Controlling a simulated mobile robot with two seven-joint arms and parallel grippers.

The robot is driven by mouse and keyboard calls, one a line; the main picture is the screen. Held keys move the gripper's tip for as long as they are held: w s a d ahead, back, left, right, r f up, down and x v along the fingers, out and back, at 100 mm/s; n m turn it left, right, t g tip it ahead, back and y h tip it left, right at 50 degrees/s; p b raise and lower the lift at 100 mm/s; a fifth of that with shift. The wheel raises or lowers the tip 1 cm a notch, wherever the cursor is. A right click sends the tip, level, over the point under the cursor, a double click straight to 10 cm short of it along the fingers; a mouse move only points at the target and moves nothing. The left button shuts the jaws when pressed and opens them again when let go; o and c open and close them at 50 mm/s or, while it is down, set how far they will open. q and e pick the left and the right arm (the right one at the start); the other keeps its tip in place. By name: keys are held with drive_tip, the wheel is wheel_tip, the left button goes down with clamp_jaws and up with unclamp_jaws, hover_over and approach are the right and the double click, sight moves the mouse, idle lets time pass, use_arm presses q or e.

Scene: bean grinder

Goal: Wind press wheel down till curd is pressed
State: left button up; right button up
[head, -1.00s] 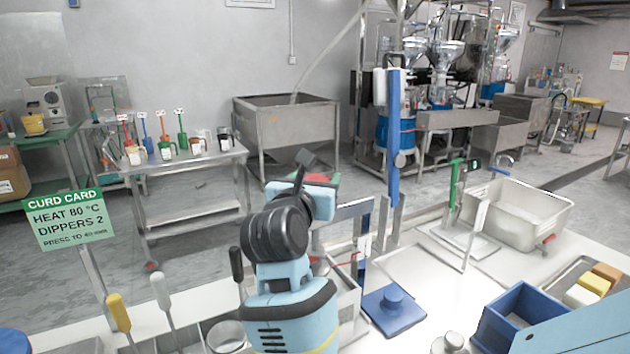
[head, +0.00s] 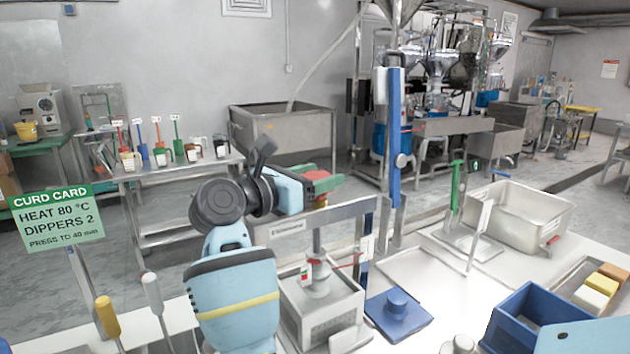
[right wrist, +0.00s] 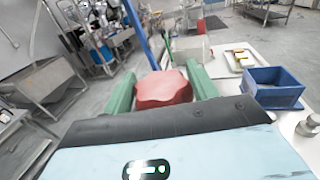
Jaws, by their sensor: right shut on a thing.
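The red press wheel (head: 318,179) sits on top of the press frame (head: 285,229). My right gripper (head: 321,183) reaches it from the left. In the right wrist view the wheel (right wrist: 165,90) is between the two green fingers of the gripper (right wrist: 164,92), which is shut on it. Below the crossbar, the grey screw (head: 317,243) runs down to a round plate (head: 317,280) in the white press box (head: 325,318). The curd is not visible. A red pointer (head: 347,263) reaches toward a white scale (head: 367,246); its reading is too small. My left gripper is not in view.
The green curd card (head: 52,217) reads heat 80 °C, dippers 2, press to 40 mm. A blue lidded plate (head: 397,313) lies right of the press. A blue bin (head: 525,312) and white tub (head: 516,218) stand farther right. Upright tools (head: 108,316) stand at left.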

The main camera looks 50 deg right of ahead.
idle(0.5)
drive_tip(key=o, duration=1)
drive_tip(key=a, duration=0.2)
drive_tip(key=a+b, duration=0.1)
drive_tip(key=a, duration=0.1)
drive_tip(key=w+a, duration=0.1)
drive_tip(key=a, duration=0.1)
drive_tip(key=shift+a, duration=0.35)
drive_tip(key=shift+a+b, duration=0.3)
drive_tip(key=shift+a, duration=0.25)
